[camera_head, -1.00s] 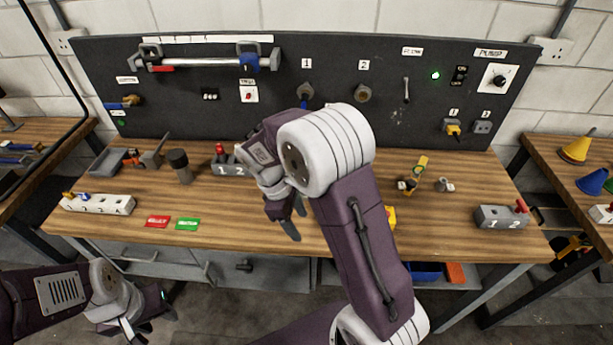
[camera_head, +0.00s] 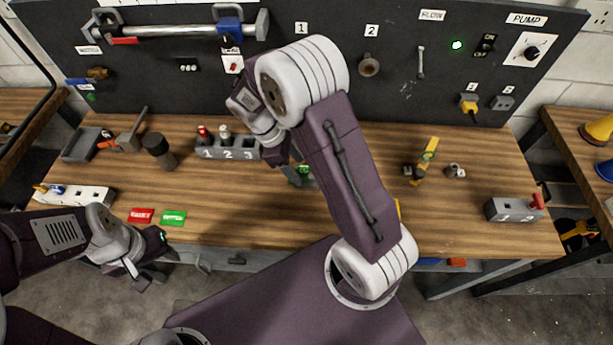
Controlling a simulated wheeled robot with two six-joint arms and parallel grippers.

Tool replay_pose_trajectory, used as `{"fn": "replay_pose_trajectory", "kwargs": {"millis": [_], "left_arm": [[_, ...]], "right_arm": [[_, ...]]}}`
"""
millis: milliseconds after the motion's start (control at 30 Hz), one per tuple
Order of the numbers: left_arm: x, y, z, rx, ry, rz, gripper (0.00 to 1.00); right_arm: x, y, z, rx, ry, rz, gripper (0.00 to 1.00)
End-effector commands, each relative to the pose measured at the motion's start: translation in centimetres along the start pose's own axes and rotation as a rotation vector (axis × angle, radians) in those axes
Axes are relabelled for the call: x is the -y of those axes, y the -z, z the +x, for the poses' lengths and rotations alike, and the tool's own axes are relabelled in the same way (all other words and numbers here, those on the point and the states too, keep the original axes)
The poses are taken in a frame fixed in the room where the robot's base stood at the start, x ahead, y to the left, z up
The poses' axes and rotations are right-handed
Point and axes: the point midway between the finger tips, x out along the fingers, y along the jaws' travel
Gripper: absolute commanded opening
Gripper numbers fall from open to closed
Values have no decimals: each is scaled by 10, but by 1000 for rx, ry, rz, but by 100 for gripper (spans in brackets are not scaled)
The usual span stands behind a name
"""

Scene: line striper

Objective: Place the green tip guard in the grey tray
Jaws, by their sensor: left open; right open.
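A small green piece (camera_head: 304,173), which looks like the tip guard, is on the bench just beside my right gripper, partly hidden by that arm. My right gripper (camera_head: 290,162) points down over the bench, open. Its fingertips are largely hidden, so I cannot tell whether they touch the green piece. The grey tray (camera_head: 82,146) lies at the back left of the bench, with an orange-and-grey tool beside it. My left gripper (camera_head: 146,274) is open and empty, below the bench's front left edge.
A grey numbered block (camera_head: 228,150) holding red and pale-topped pieces and a dark cylinder (camera_head: 158,150) stand between the tray and my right gripper. A white numbered block (camera_head: 75,195) and red (camera_head: 141,215) and green (camera_head: 173,218) labels lie front left. The black panel (camera_head: 180,85) rises behind.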

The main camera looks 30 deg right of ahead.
Motion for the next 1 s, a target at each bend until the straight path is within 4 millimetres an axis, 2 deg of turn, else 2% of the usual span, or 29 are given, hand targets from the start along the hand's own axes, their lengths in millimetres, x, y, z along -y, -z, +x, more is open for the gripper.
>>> {"fn": "replay_pose_trajectory", "kwargs": {"millis": [167, 400, 667, 867, 900, 1000], "left_arm": [[0, 0, -1, 0, 0, 0, 41], [0, 1, -4, 0, 0, 0, 41], [0, 1, -4, 0, 0, 0, 41], [0, 1, -4, 0, 0, 0, 41], [0, 1, -4, 0, 0, 0, 41], [0, 1, -4, 0, 0, 0, 41]], "right_arm": [[0, -1, 9, 1, 2, 1, 58], [0, 0, 50, 1, 2, 0, 58], [0, 0, 55, -2, 0, 1, 58], [0, 0, 54, -2, 0, 1, 5], [0, 0, 54, -1, 0, 1, 0], [0, 0, 54, -1, -1, 1, 0]]}}
